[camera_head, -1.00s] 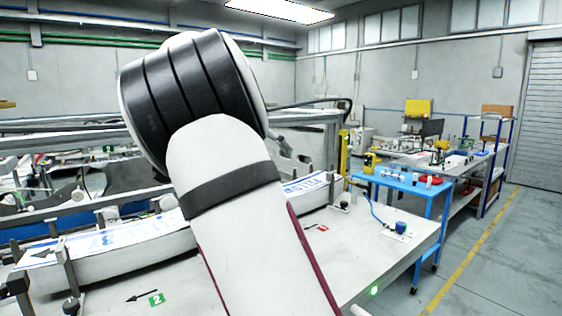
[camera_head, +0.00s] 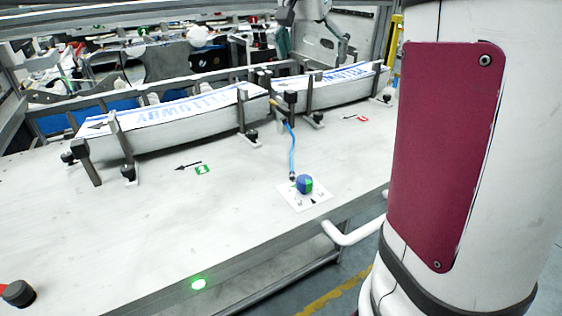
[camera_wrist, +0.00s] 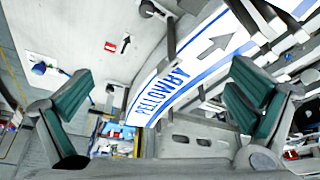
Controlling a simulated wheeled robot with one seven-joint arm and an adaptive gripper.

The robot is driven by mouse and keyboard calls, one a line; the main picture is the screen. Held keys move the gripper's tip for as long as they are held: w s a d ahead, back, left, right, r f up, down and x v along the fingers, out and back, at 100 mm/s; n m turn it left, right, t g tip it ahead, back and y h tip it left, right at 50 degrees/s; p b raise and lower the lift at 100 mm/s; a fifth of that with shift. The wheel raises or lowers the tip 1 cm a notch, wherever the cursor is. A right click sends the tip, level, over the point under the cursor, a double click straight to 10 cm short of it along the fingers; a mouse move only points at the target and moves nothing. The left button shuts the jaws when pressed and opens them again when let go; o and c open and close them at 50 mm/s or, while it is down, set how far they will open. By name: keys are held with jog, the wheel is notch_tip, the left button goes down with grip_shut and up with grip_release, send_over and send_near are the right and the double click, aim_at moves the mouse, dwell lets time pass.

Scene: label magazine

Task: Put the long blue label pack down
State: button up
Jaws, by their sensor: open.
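Two long white label packs with blue print lie end to end in the magazine on the bench in the head view, a left pack (camera_head: 190,118) and a right pack (camera_head: 335,88). Both lie between dark upright guide posts. My gripper (camera_head: 338,45) is small at the top of the head view, behind and above the right pack. In the wrist view, my gripper (camera_wrist: 162,98) has its green-padded fingers wide apart. Nothing is visibly held.
A blue and green knob (camera_head: 305,184) with a blue hose stands on a white plate on the bench (camera_head: 130,235). A black knob (camera_head: 19,293) sits at the front left. Guide posts (camera_head: 122,148) rise around the packs. The bench front is mostly clear.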

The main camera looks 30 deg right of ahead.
jog(key=s+a+f+n+t+y, duration=0.1)
jog(key=s+a+f+n, duration=0.2)
jog(key=s+a, duration=0.3)
jog(key=s+a+f+n+t+y, duration=0.1)
jog(key=s+a+f+n, duration=0.2)
jog(key=s+a+n, duration=0.2)
jog(key=s+a+f+n+t+y, duration=0.1)
jog(key=s+a+f+n, duration=0.3)
jog(key=s+a, duration=0.5)
jog(key=shift+s+a+n+t+y, duration=0.25)
jog(key=shift+a+n+y, duration=0.2)
jog(key=shift+a, duration=0.25)
jog(key=shift+s+a+f, duration=0.15)
jog(key=shift+s+f, duration=0.05)
jog(key=shift+f, duration=0.05)
